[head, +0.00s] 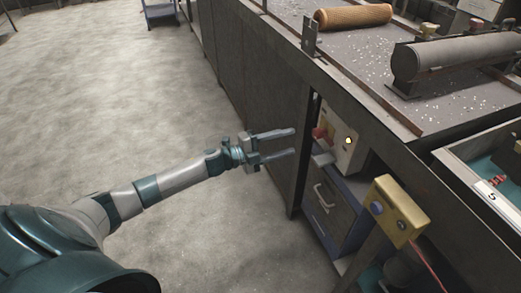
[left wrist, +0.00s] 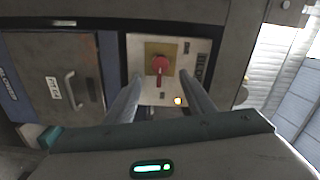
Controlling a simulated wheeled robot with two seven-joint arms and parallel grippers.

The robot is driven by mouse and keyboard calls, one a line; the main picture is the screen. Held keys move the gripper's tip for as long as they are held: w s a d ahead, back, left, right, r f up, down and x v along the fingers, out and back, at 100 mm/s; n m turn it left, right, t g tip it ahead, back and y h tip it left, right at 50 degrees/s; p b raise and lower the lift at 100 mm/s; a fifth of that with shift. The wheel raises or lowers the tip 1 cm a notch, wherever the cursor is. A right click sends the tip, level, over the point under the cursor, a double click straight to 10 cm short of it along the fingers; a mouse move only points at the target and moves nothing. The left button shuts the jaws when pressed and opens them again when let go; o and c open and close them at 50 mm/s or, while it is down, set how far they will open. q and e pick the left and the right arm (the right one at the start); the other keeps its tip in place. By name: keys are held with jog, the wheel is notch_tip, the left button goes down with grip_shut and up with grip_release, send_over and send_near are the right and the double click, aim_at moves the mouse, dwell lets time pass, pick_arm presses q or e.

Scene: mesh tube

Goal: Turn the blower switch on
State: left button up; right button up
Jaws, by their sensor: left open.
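In the left wrist view the fingers (left wrist: 160,88) stand either side below the knob. My right gripper is out of view.
The box is under the edge of a long workbench (head: 410,125) bearing a mesh roll (head: 353,16) and a grey cylinder (head: 455,57). A drawer cabinet (head: 330,205) is below. A yellow box on a post (head: 400,210) stands nearer right. The floor at left is clear.

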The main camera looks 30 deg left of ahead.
pick_arm(q)
jog(key=v, duration=0.8)
jog(key=shift+s+a, duration=0.2)
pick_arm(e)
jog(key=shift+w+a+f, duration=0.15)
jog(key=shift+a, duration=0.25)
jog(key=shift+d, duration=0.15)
